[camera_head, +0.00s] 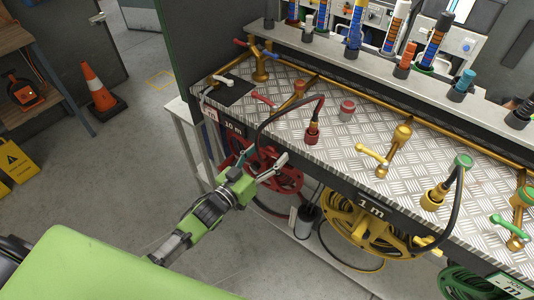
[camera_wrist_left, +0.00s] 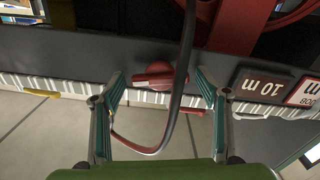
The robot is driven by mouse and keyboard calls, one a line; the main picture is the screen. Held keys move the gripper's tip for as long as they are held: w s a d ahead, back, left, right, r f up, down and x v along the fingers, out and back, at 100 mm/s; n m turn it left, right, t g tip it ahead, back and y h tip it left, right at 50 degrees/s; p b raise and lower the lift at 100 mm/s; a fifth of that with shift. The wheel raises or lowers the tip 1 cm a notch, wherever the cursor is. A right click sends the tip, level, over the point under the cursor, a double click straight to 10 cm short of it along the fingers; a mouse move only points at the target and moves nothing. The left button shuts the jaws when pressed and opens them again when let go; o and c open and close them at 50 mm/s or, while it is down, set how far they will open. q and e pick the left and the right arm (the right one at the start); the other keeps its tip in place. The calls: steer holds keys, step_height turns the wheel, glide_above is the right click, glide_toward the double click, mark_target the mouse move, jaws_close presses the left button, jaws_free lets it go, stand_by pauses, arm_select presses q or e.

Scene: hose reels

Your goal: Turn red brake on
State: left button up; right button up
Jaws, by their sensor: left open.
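The red brake knob (camera_wrist_left: 155,76) shows in the left wrist view on the dark front panel, between the fingertips of my left gripper (camera_wrist_left: 160,76). The fingers are open on both sides of it, with a gap to each. A dark hose hangs across just right of the knob. In the head view my left gripper (camera_head: 256,170) is in front of the red hose reel (camera_head: 290,181), below the bench edge. I cannot make out the knob there. The reel also shows at the top of the left wrist view (camera_wrist_left: 240,22). My right gripper is not in view.
The checker-plate bench (camera_head: 340,128) carries red, yellow and green valves and hose ends. A yellow reel (camera_head: 352,238) hangs right of the red one. A 10 m label (camera_wrist_left: 262,86) is beside the knob. An orange cone (camera_head: 98,90) stands on the open floor at left.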

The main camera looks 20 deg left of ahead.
arm_select(q)
steer(key=c, duration=1.1)
steer(key=shift+m, duration=1.4)
steer(key=o, duration=1.1)
steer(key=v, duration=1.2)
